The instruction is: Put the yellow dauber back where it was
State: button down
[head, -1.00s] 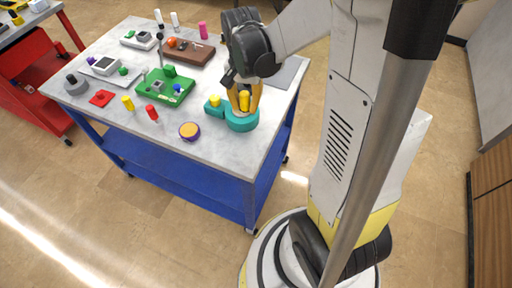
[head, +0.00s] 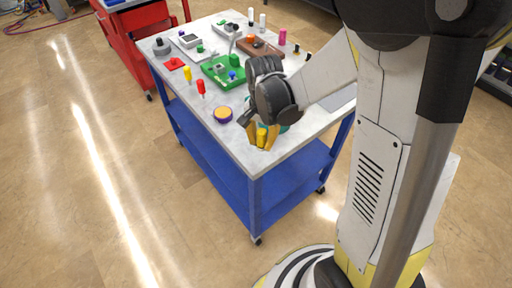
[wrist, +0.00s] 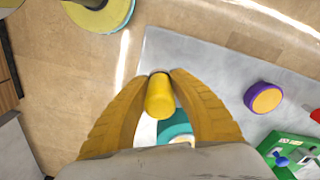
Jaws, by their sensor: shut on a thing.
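My gripper (head: 262,138) is shut on the yellow dauber (head: 262,135), near the front corner of the cart top. In the wrist view the dauber (wrist: 160,97) is a yellow cylinder between the tips of my two orange-yellow fingers (wrist: 160,76). A teal holder (wrist: 174,128) lies beyond it in that view, mostly hidden by my fingers and the dauber. In the head view only a bit of teal (head: 284,128) shows behind my gripper. I cannot tell how high the dauber is above the cart top.
On the grey-topped blue cart (head: 190,102) stand a purple-and-yellow round piece (head: 223,114), a red peg (head: 201,87), a yellow peg (head: 188,73) and a green tray (head: 215,76). A brown block (head: 262,48) is farther back. A red cart (head: 135,25) stands behind. Floor at the left is clear.

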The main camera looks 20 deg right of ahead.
aim_at(257, 153)
jog(key=shift+w+a+f, duration=0.4)
jog(key=shift+w+f, duration=0.2)
jog(key=shift+w, duration=0.25)
jog(key=shift+w+f, duration=0.1)
jog(key=shift+f, duration=0.15)
jog(key=shift+f+b, duration=0.9)
jog(key=shift+f, duration=0.85)
jog(key=shift+f, duration=0.1)
jog(key=c, duration=1.2)
grip_release()
